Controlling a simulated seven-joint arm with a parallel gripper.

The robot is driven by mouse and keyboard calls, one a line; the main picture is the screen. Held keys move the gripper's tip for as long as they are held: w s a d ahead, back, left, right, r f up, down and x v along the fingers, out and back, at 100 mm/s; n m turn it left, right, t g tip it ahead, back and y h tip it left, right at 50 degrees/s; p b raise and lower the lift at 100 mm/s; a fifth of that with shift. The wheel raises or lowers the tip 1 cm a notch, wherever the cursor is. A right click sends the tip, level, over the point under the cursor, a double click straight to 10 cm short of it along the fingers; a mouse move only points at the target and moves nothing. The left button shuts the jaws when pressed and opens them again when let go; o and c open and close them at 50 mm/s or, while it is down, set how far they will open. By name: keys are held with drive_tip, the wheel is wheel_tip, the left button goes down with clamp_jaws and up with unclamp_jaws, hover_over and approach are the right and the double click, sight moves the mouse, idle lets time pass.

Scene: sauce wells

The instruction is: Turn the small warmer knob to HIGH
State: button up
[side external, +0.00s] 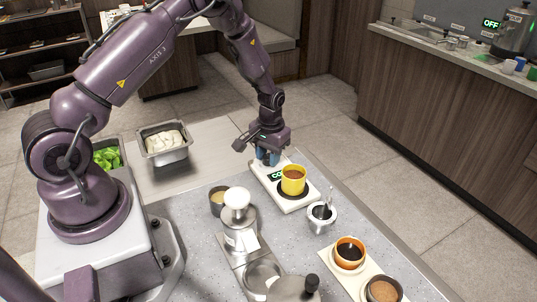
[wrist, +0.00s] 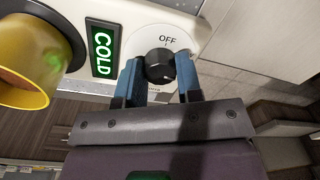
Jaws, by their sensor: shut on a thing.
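The small warmer (side external: 270,188) is a white slab on the counter with a yellow cup (side external: 293,180) of reddish-brown contents on its dark round plate. In the wrist view its black knob (wrist: 158,66) sits below the word OFF, and a green display (wrist: 103,53) reads COLD. A white mark shows on the knob's lower right; which setting it points to I cannot tell. My gripper (wrist: 160,75) has its blue fingers on either side of the knob, closed on it. In the side view my gripper (side external: 267,158) is at the warmer's far end and hides the knob.
The yellow cup (wrist: 38,60) stands close beside the display.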

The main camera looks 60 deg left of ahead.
drive_tip(key=m, duration=0.4)
drive_tip(key=shift+m, duration=0.4)
idle(0.4)
drive_tip(key=o, duration=0.9)
drive_tip(key=shift+o, duration=0.2)
drive_tip(key=shift+r, duration=0.1)
wheel_tip(320, 180, up, 13)
drive_tip(key=shift+d, duration=0.3)
